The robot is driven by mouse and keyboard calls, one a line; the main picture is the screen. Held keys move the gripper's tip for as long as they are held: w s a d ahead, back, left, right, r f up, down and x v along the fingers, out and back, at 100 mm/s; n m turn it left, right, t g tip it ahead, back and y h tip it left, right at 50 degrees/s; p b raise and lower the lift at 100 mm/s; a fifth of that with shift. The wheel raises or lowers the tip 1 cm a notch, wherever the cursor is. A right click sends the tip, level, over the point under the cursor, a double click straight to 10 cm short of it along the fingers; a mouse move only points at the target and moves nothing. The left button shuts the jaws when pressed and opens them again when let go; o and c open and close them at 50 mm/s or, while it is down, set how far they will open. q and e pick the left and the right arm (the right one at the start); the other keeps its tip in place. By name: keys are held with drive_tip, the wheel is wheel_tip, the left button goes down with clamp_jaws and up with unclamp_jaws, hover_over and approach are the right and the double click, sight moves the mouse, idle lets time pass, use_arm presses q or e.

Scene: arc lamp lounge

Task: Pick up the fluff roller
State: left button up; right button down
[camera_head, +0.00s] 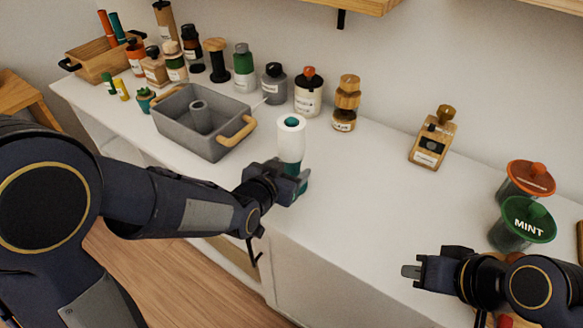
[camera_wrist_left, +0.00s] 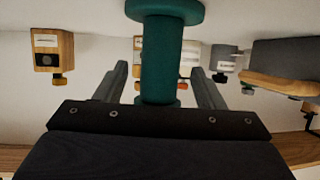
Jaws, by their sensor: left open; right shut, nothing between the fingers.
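The fluff roller (camera_head: 291,141) stands upright on the white counter, with a white roll on top and a green handle below. My left gripper (camera_head: 299,182) is at the handle, low over the counter, and hides part of it. In the left wrist view the green handle (camera_wrist_left: 162,60) lies between the two spread fingers of my left gripper (camera_wrist_left: 163,76), with a gap on each side. My right gripper (camera_head: 408,271) is shut and empty, near the counter's front edge at the lower right.
A grey bin (camera_head: 185,132) with wooden handles stands left of the roller. Several bottles and jars line the wall behind, including a wooden-stoppered bottle (camera_head: 432,140). A green MINT jar (camera_head: 524,221) is at the right. The counter (camera_head: 370,190) between is clear.

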use_arm(q)
drive_tip(key=x, duration=0.2)
drive_tip(key=shift+w+d+f, duration=0.15)
drive_tip(key=shift+w, duration=0.05)
drive_tip(key=c, duration=1.1)
drive_tip(key=shift+c, duration=0.7)
drive_tip(key=shift+r, duration=0.2)
